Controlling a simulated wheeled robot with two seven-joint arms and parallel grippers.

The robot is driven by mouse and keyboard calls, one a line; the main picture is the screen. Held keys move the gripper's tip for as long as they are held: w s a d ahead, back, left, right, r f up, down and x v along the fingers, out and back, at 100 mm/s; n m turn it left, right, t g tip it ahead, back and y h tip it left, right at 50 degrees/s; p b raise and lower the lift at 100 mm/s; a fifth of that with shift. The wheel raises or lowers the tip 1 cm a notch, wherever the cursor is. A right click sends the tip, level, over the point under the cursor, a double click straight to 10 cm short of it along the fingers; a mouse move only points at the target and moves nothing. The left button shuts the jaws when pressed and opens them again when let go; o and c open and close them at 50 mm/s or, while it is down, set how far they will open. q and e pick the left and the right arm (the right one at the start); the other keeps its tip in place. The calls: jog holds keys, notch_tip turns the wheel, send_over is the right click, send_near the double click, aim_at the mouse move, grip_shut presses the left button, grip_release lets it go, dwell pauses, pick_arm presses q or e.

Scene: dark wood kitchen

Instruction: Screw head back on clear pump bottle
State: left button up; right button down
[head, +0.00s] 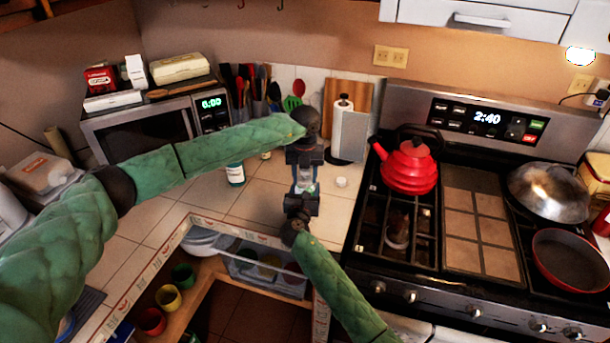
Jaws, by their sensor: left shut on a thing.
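A small clear and whitish piece of the pump bottle (305,185) shows between my two grippers, above the tiled counter. My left gripper (304,172) reaches over from the left and is shut on it from the far side. My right gripper (300,200) comes up from the bottom, close in front of the bottle. Its fingers are dark and overlap the bottle, so I cannot tell whether they are open or shut. The grippers hide most of the bottle, and I cannot make out the pump head or whether it sits on the neck.
A small white round item (341,182) lies on the counter to the right. A white-labelled bottle (235,173) stands left, under my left forearm. A paper towel roll (343,125) stands behind. The stove with a red kettle (408,165) is right. An open cupboard with cups (168,298) is below.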

pick_arm(q)
jog(key=m, duration=0.7)
jog(key=shift+a, duration=0.1)
jog(key=m, duration=0.8)
jog(key=shift+w+a, duration=0.1)
jog(key=o, duration=1.1)
jog(key=shift+o, duration=0.2)
notch_tip(320, 180, up, 12)
jog(key=shift+f, duration=0.1)
pick_arm(e)
jog(key=shift+c, duration=1.5)
grip_release()
